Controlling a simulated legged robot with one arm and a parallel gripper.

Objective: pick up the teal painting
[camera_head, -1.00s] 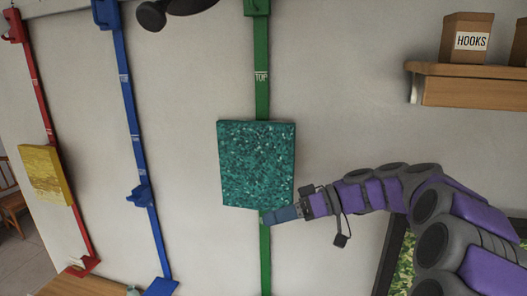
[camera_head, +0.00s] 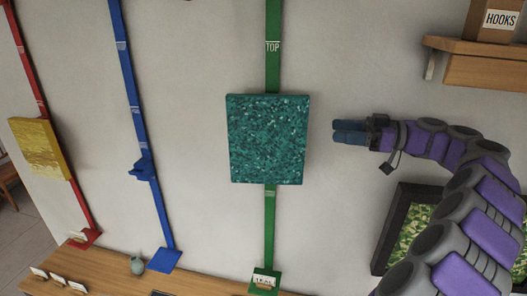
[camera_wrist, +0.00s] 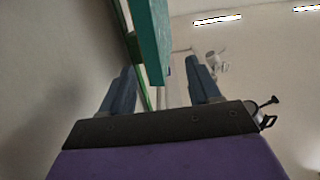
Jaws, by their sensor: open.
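The teal painting (camera_head: 268,140) hangs on the green vertical rail (camera_head: 271,215) on the wall, near the middle of the head view. My gripper (camera_head: 336,131) is to its right, open and empty, with its blue fingers pointing left toward the painting's right edge and a gap between them. In the wrist view the painting's teal edge (camera_wrist: 151,40) shows ahead, between the two fingers of my gripper (camera_wrist: 160,85) in the picture. The painting's back is hidden.
A blue rail (camera_head: 131,95) and a red rail (camera_head: 33,80) with a yellow painting (camera_head: 40,148) are to the left. A wooden shelf (camera_head: 470,50) with a HOOKS box (camera_head: 498,20) is upper right. A dark-framed picture (camera_head: 395,225) is lower right. A wooden table (camera_head: 110,272) is below.

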